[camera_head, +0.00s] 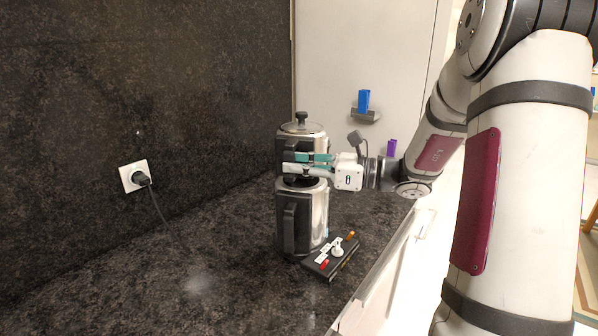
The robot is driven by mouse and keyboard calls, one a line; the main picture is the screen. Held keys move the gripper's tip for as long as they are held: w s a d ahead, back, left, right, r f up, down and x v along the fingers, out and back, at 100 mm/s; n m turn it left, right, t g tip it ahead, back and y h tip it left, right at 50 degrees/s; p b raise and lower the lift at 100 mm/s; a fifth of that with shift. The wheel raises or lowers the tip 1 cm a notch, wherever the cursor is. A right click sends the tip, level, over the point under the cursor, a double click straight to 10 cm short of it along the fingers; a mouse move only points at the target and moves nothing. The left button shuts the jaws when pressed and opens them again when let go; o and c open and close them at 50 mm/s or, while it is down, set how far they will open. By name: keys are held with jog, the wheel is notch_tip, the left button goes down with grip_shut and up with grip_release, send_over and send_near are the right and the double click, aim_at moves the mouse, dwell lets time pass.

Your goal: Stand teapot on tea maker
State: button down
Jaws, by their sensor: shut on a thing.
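The teapot (314,143), dark and silver with a black-knobbed lid, appears upright above the tea maker (319,207). My gripper (296,164) reaches in from the right and is shut on the teapot, its fingers covering part of the lower body. The tea maker is silver with a black handle on its left side and stands upright on the dark counter. Its dark top rim shows just below my fingers. I cannot tell whether the teapot's base touches the tea maker, since my gripper hides that area.
A black control panel (322,266) with small coloured parts lies at the tea maker's front right, near the counter edge. A wall socket (130,177) with a plugged-in cord is on the left. The dark counter (200,270) is clear at left. A blue object (364,100) is behind.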

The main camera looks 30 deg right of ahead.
aim_at(295, 178)
jog(key=shift+w+d+f, duration=0.1)
jog(key=shift+w+f, duration=0.15)
jog(key=shift+f, duration=0.6)
jog(key=shift+w+d+f, duration=0.1)
jog(key=shift+w+f, duration=0.15)
jog(key=shift+f, duration=0.6)
jog(key=c, duration=1.5)
grip_release()
jog(key=shift+c, duration=0.2)
jog(key=shift+s, duration=0.1)
